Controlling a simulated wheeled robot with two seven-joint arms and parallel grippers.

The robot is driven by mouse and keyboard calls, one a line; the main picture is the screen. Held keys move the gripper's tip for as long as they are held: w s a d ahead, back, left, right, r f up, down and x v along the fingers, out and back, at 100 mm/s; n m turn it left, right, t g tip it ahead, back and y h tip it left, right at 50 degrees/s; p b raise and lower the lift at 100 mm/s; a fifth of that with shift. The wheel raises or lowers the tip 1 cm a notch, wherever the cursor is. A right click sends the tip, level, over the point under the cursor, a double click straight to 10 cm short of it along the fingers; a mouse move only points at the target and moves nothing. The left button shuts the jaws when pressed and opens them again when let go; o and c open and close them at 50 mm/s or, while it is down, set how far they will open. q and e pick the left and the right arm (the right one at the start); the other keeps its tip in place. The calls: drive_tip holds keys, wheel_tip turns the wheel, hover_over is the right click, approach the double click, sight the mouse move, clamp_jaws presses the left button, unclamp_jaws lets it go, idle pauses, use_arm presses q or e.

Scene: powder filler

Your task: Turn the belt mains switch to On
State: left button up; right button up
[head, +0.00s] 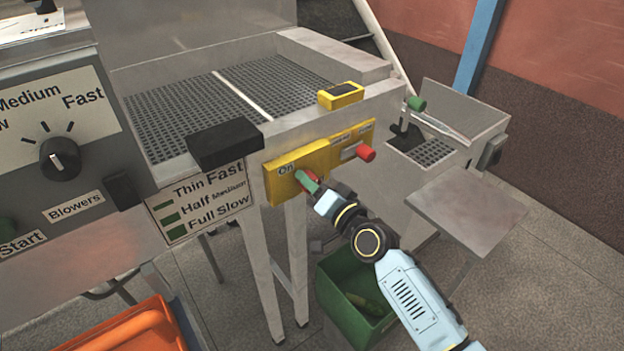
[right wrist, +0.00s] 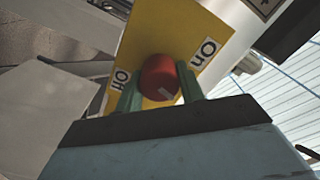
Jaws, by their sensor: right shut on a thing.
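The belt mains switch is a red knob (right wrist: 158,76) on a yellow panel (head: 283,188), and my gripper hides most of it in the head view. In the right wrist view an "On" label (right wrist: 205,52) is right of the knob and an "Off" label (right wrist: 122,79) is left of it. A pale mark shows on the knob's lower right; I cannot tell which label it stands for. My right gripper (head: 306,181) has its green fingers on both sides of the knob and is shut on it. My left gripper is not in view.
A red button (head: 365,152) sticks out right of the switch on the same panel. A black box (head: 224,143) sits on the frame to the left. A green bin (head: 347,316) stands below my right arm. A metal tray (head: 467,210) is at the right.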

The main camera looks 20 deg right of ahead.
drive_tip(key=m+p, duration=0.1)
drive_tip(key=m, duration=0.4)
drive_tip(key=shift+m, duration=0.4)
idle(0.4)
drive_tip(key=o, duration=1)
drive_tip(key=v, duration=1.3)
drive_tip(key=shift+s+d+b, duration=0.1)
drive_tip(key=shift+s+b, duration=0.1)
drive_tip(key=shift+b, duration=0.2)
